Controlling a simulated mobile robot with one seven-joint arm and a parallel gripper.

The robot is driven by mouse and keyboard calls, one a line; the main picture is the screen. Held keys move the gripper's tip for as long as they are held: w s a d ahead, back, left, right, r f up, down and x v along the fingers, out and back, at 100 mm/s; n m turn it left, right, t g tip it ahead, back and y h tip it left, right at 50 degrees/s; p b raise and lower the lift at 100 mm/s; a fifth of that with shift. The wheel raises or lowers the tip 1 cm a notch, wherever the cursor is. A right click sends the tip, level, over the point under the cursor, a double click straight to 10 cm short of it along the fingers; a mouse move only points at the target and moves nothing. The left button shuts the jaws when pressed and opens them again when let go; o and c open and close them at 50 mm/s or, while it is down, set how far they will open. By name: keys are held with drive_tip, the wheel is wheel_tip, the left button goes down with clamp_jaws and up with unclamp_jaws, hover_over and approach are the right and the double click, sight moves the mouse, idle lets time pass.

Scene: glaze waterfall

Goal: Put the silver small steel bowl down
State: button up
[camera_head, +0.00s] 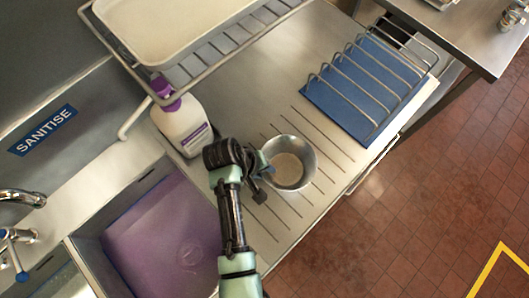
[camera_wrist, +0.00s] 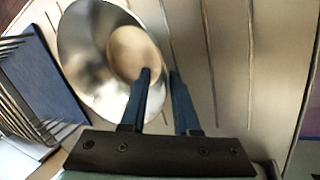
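The silver small steel bowl (camera_head: 291,163) is upright on the grooved steel drainer, and appears to rest on it. In the wrist view the bowl (camera_wrist: 85,55) fills the upper left, with its pale inner bottom in sight. My gripper (camera_head: 262,170) is at the bowl's left rim in the head view. In the wrist view my gripper's two dark blue fingers (camera_wrist: 160,73) stand apart with a visible gap. One finger overlaps the bowl's inside and the other lies outside the rim. Any contact with the wall is hard to see.
A blue mat (camera_head: 345,103) with a wire rack (camera_head: 372,75) lies right of the bowl. A white bottle with purple cap (camera_head: 183,125) stands behind my gripper. A purple-tinted sink (camera_head: 165,240) is at lower left. A wire shelf (camera_head: 225,45) holds a pale tray (camera_head: 165,30).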

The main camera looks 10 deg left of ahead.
drive_tip(key=v, duration=1.2)
drive_tip(key=shift+r+b, duration=0.15)
drive_tip(key=shift+b, duration=0.2)
